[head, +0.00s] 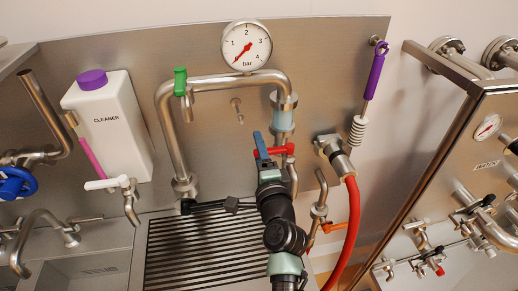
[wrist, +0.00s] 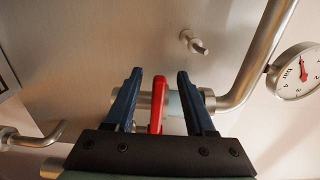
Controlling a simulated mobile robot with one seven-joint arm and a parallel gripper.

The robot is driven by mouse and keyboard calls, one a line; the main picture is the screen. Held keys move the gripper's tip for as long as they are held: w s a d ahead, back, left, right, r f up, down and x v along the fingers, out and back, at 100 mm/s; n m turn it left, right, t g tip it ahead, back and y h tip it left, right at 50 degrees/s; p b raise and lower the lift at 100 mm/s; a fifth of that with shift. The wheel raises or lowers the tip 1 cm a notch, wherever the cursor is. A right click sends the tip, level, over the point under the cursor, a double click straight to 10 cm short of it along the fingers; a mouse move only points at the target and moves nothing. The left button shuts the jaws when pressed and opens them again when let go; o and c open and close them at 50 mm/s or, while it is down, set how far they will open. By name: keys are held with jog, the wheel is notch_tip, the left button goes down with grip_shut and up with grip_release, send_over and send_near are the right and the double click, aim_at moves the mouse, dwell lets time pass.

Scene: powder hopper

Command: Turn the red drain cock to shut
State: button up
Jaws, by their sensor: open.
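The red drain cock (head: 287,149) is on the steel pipework below the sight glass, right of centre in the head view. Its red lever (wrist: 157,100) shows in the wrist view between the two fingers. My gripper (head: 261,145) is at the lever, with its blue fingers partly covering it in the head view. In the wrist view my gripper (wrist: 160,73) is open, one finger on each side of the lever. A gap shows on both sides. Part of the valve body is hidden behind my gripper.
A pressure gauge (head: 246,46) and a green-handled valve (head: 180,80) are above. A red hose (head: 350,225) and an orange lever (head: 334,227) are at the right. A white cleaner bottle (head: 110,125) stands left. A slatted drain grate (head: 195,250) lies below.

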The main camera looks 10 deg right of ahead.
jog(key=shift+s+a, duration=0.1)
jog(key=shift+s+f, duration=0.1)
jog(key=shift+s, duration=0.3)
jog(key=s, duration=0.8)
jog(key=shift+p, duration=0.4)
